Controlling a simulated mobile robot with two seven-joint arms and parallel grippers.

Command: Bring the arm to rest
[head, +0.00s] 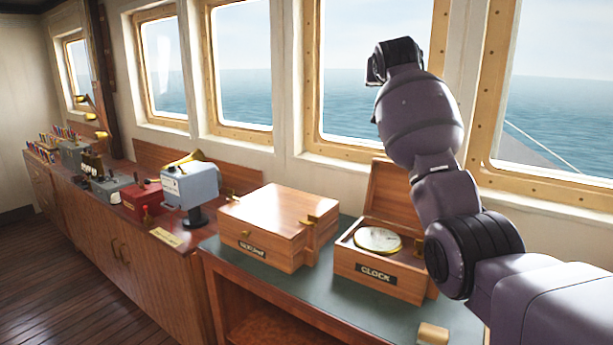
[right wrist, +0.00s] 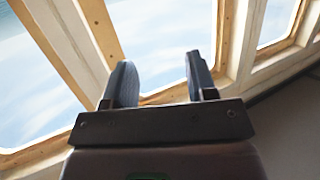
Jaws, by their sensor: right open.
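My right arm comes in from the right in the head view and is raised in front of the windows. My right gripper (head: 393,60) is at the arm's upper end, above the open clock box. In the right wrist view the right gripper (right wrist: 160,82) has its two fingers apart with nothing between them, and window frames and sky show behind. My left gripper is not in view.
An open wooden box labelled CLOCK (head: 379,275) holds a round dial (head: 378,240). A closed wooden box (head: 275,225) stands left of it on the green counter top (head: 335,308). A blue-grey device (head: 191,185) and a red box (head: 142,199) stand farther left. Windows (head: 375,75) line the wall behind.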

